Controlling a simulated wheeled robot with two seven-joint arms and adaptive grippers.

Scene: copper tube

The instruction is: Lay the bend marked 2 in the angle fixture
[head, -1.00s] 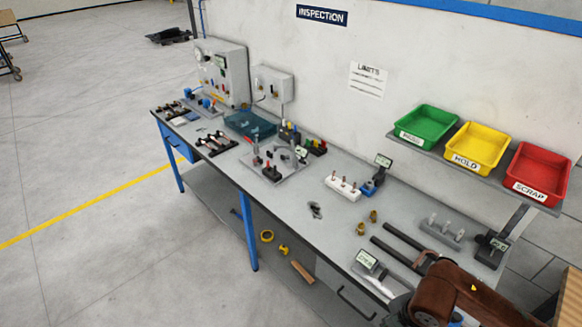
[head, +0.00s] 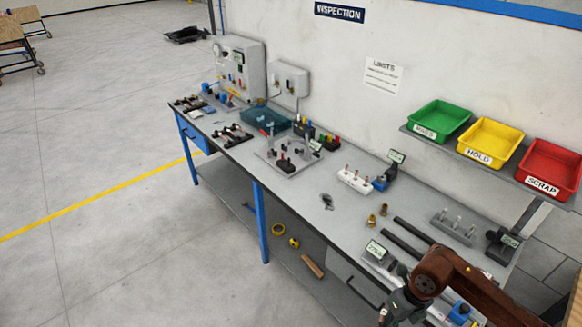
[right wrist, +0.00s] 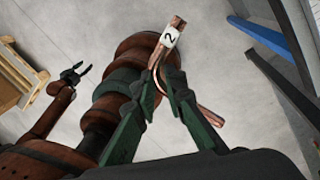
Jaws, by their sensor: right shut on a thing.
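The copper bend with a white label "2" (right wrist: 170,38) is in the right wrist view, slanting between the fingertips of my right gripper (right wrist: 165,76). The gripper's green fingers are shut on it, and one end runs on behind the right finger. In the head view the right arm is at the lower right; its gripper and the bend cannot be made out there. My left gripper (right wrist: 77,73) shows small in the right wrist view, its fingers apart and empty. A grey plate with posts and a dark clamp (head: 290,155), mid-bench, looks like the angle fixture.
The long bench (head: 290,205) carries a white block (head: 354,181), brass fittings (head: 372,220), dark bars (head: 403,238) and a grey peg holder (head: 453,226). Green, yellow and red bins (head: 552,168) stand on the shelf at right. Floor in front of the bench is clear.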

